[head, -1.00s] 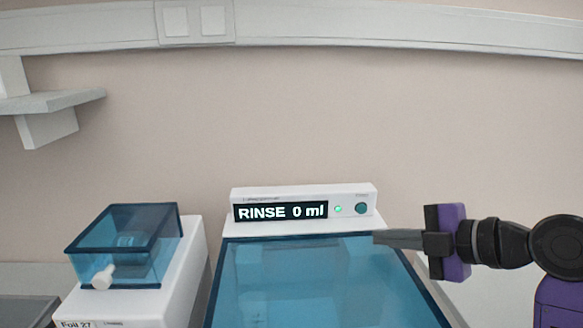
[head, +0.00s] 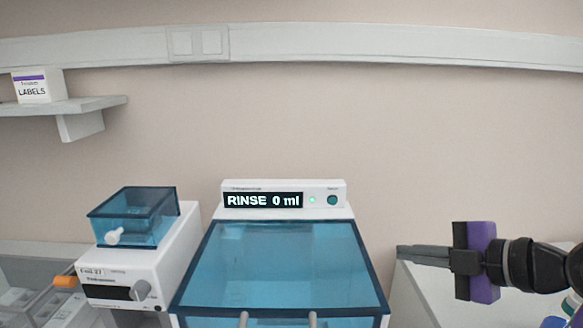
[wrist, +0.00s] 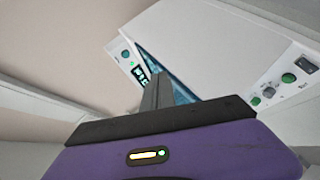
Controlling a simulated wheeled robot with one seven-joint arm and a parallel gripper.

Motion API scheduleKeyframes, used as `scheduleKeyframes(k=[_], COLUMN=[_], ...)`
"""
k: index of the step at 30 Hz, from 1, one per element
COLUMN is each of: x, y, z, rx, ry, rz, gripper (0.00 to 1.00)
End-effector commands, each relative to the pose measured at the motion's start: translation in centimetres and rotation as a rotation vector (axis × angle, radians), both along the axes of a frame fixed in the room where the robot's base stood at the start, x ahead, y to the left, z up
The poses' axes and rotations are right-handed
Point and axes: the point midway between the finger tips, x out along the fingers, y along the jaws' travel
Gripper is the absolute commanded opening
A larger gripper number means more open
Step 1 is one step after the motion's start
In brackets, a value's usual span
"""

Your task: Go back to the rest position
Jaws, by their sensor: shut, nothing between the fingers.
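My gripper (head: 425,256) shows at the right of the head view, pointing left, with its grey fingers together and nothing between them. It is in the air, right of the rinse machine with the blue see-through lid (head: 280,262). In the wrist view the shut fingers (wrist: 157,92) point up toward white machine housing, with part of the rinse display (wrist: 139,74) behind them.
The machine's display (head: 263,200) reads "RINSE 0 ml". A white device with a blue see-through box (head: 135,215) stands at left. A shelf (head: 85,105) carries a labels box (head: 38,87). A pale surface (head: 420,300) lies below my gripper.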

Motion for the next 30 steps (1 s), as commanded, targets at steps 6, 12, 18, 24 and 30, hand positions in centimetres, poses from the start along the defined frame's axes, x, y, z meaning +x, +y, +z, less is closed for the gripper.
scheduleKeyframes(k=[6, 12, 18, 24, 30], x=[1.3, 2.9, 3.6, 2.8, -0.6], y=[-0.5, -2.1, -4.2, -6.2, -7.5], z=[1.7, 4.7, 5.6, 3.7, -0.9], rx=[0.112, 0.266, 0.479, 0.749, 1.021], ry=[-0.003, -0.051, -0.086, -0.112, -0.131], rz=[-0.093, -0.232, -0.394, -0.562, -0.712], gripper=[0.0, 0.0, 0.0, 0.0, 0.0])
